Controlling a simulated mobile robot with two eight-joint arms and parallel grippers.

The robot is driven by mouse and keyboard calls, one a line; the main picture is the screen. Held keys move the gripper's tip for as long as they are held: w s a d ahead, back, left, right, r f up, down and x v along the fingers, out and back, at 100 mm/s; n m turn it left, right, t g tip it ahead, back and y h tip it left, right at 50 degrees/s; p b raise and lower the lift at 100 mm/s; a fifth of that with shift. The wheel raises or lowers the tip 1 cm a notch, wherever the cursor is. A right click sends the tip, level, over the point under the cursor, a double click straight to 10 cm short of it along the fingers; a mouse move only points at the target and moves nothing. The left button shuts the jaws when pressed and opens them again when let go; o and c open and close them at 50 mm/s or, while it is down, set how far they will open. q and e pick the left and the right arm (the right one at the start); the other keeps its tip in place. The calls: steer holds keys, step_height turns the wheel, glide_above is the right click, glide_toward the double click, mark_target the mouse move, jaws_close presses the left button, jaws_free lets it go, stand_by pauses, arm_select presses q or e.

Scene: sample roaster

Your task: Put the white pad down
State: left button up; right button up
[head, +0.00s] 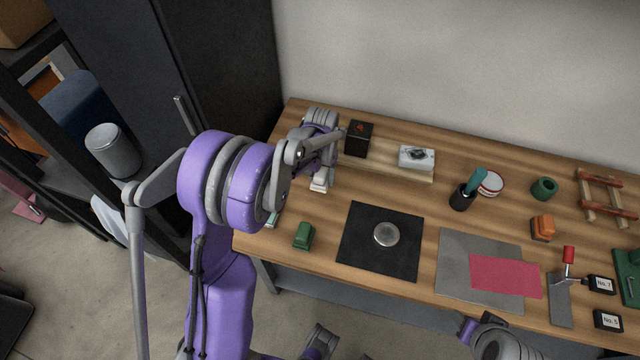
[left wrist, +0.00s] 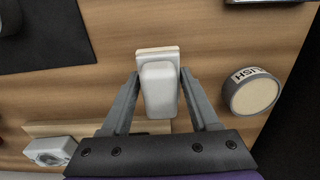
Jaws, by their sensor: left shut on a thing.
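The white pad (left wrist: 160,92) is a rounded white block on a flat pale base. My left gripper (left wrist: 162,98) is shut on it, with one grey finger along each side. In the head view, a small part of the pad (head: 319,186) shows below my left gripper at the left end of the workbench. The pad is over bare wood. I cannot tell whether its base touches the bench. My right gripper's fingers are not visible.
A black mat (head: 353,253) with a round metal disc (head: 386,233) and a green block (head: 303,235) lie nearby. A black box (head: 358,138) and white box (head: 416,158) stand behind. A round labelled tin (left wrist: 251,94) is close beside my left gripper.

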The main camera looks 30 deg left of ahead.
mark_target(321, 184)
arm_select(q)
steer(key=shift+f, duration=1.95)
